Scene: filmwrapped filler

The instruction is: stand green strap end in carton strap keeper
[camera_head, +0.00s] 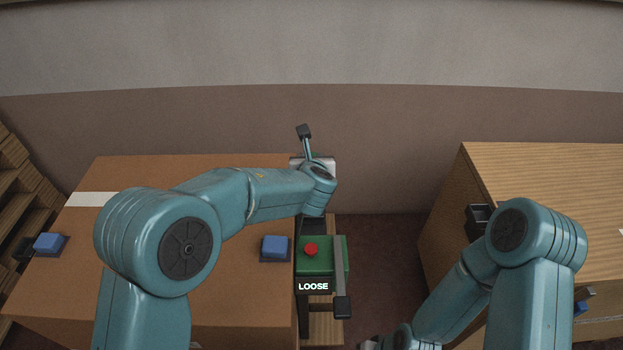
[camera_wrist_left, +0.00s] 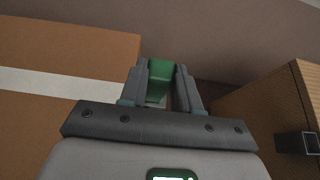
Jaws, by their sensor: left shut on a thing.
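My left gripper (camera_wrist_left: 161,90) is shut on the green strap end (camera_wrist_left: 160,78), which stands up between its two dark fingers in the left wrist view. In the head view my left arm reaches over the carton's right edge, and its wrist hides the jaws and the strap end. The brown carton (camera_head: 150,280) has a white tape strip. A dark fitting (camera_head: 22,252) is at its left edge; I cannot tell whether it is the carton strap keeper. My right arm bends down to the bottom edge, and its jaws are out of view.
A green unit with a red button (camera_head: 311,250) and a LOOSE label stands beside the carton. Blue pieces (camera_head: 276,248) (camera_head: 48,243) sit on the carton. A wooden crate (camera_head: 550,185) stands at right with a dark holder (camera_head: 477,220) on its side. A floor gap separates them.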

